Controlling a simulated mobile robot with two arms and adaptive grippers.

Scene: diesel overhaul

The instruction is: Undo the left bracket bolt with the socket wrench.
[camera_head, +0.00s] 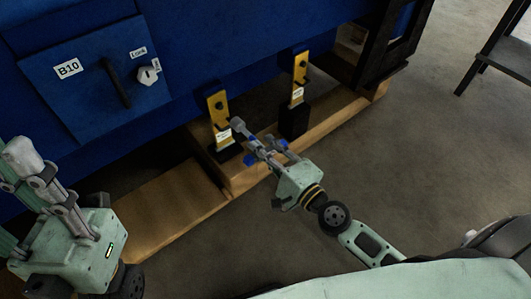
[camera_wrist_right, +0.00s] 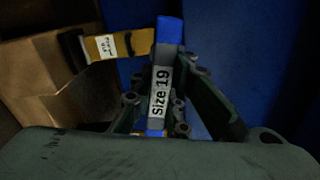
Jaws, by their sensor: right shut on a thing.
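My right gripper (camera_head: 266,150) is shut on the socket wrench, close in front of the left yellow bracket (camera_head: 215,108). In the right wrist view the wrench (camera_wrist_right: 160,88) is grey and blue, marked "Size 19", and sits between the fingers. The left bracket (camera_wrist_right: 130,44) lies just to the left of the wrench's far blue end there. I cannot make out the bolt, or whether the wrench touches it. My left gripper (camera_head: 38,170) is at the left edge of the head view, away from the brackets; its finger opening is unclear.
A second yellow bracket (camera_head: 299,70) stands to the right over a black block. A wooden beam (camera_head: 245,175) runs below both brackets. The blue engine housing (camera_head: 200,40) has a panel marked B10 and Lock. The floor at right is clear; a dark table (camera_head: 505,50) stands beyond.

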